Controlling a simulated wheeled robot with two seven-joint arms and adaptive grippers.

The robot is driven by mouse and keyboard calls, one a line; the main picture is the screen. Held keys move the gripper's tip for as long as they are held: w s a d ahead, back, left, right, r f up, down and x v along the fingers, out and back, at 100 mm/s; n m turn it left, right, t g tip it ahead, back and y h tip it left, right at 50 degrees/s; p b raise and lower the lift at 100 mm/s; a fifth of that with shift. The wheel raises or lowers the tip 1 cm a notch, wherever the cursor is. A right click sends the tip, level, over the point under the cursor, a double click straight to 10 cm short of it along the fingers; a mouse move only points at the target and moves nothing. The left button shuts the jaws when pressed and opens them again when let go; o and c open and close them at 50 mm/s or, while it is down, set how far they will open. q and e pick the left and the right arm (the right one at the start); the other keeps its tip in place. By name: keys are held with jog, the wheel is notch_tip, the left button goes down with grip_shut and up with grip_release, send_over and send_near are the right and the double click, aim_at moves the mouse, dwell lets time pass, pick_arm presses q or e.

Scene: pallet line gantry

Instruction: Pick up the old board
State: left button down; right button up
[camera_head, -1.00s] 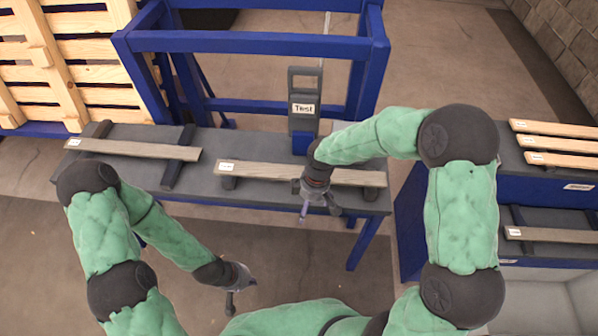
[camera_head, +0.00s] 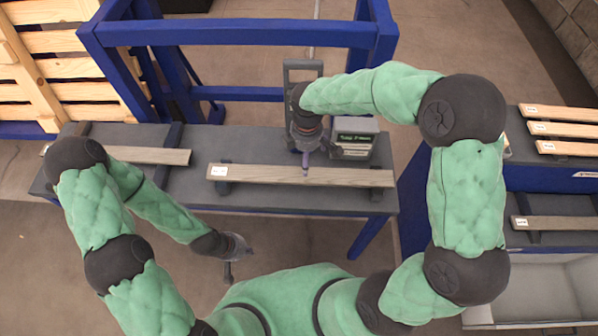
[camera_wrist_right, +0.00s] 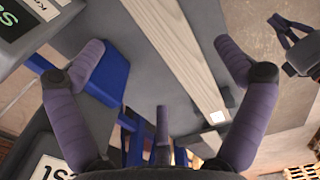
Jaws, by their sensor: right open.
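A grey, weathered board (camera_head: 255,173) with a white label at its left end lies across the middle of the dark bench on low supports. A similar grey board (camera_head: 150,155) lies at the bench's left, partly hidden by my left arm. My right gripper (camera_head: 312,158) is open above the back edge of the middle board, apparently not touching it. In the right wrist view, the board (camera_wrist_right: 180,50) runs diagonally between and beyond the spread fingers (camera_wrist_right: 160,62), its label near the lower end. My left gripper (camera_head: 233,262) hangs in front of the bench, empty, its fingers apart.
A device with a display (camera_head: 355,138) stands behind the board, beside my right gripper. A grey upright stand (camera_head: 302,68) and a blue frame (camera_head: 235,38) rise behind the bench (camera_head: 290,201). A rack at right holds several boards (camera_head: 560,130). A wooden pallet (camera_head: 65,68) stands at left.

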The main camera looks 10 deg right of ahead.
aim_at(300, 176)
notch_tip(300, 176, down, 4)
jog(key=shift+w+b, duration=0.1)
jog(key=shift+b, duration=0.35)
jog(key=shift+w+a+f+b, duration=0.15)
jog(key=shift+f+b, duration=0.35)
jog(key=shift+f, duration=0.8)
jog(key=shift+w+a+f+b, duration=0.15)
jog(key=shift+f+b, duration=0.3)
jog(key=shift+f, duration=0.85)
jog(key=c, duration=1.4)
jog(key=shift+o, duration=0.2)
jog(key=shift+r, duration=0.1)
